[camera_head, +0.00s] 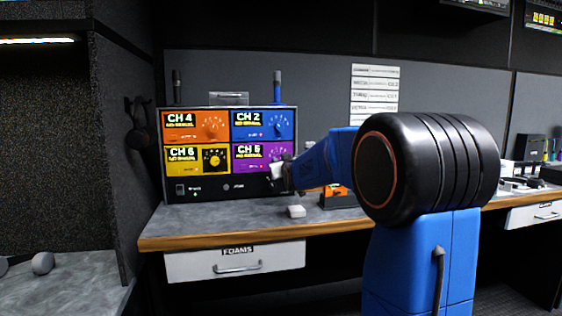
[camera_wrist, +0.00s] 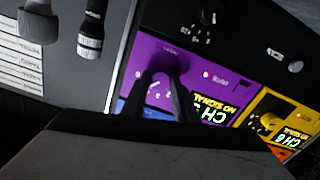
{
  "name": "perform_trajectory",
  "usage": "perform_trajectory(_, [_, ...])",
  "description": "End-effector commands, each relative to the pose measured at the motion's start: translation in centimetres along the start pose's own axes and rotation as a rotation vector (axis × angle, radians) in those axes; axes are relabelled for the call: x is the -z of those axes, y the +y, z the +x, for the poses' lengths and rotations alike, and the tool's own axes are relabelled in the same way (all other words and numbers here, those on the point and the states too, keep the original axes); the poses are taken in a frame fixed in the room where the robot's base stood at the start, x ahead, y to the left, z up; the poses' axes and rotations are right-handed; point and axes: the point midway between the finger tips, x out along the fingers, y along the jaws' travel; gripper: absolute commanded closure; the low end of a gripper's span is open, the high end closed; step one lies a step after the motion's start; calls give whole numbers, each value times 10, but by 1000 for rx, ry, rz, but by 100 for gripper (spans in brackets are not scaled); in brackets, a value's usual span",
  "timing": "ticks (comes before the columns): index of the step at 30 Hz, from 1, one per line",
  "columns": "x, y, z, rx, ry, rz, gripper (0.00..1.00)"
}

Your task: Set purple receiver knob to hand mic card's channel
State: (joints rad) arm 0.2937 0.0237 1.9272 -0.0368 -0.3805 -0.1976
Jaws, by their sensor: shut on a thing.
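The purple receiver (camera_head: 250,158) is the lower right panel of the rack. Its display reads CH 5 in the head view, and NO SIGNAL shows in the wrist view, where the purple panel (camera_wrist: 205,78) appears turned over. My gripper (camera_head: 280,172) is at the right side of this panel. In the wrist view my gripper's two dark fingers (camera_wrist: 164,78) are closed around the purple knob (camera_wrist: 172,60), hiding much of it and its pointer. White cards (camera_head: 375,88) hang in a column on the wall; their print is too small to read surely.
The rack also holds an orange CH 4 receiver (camera_head: 195,126), a blue CH 2 receiver (camera_head: 263,125) and a yellow CH 6 receiver (camera_head: 197,160).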

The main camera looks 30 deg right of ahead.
Motion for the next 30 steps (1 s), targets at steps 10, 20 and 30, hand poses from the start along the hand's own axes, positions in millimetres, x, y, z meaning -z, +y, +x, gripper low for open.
perform_trajectory(10, [0,0,0,0,0,-224,96])
perform_trajectory(20, [0,-1,0,0,-1,-537,96])
perform_trajectory(30, [-1,-1,0,1,-1,-817,96])
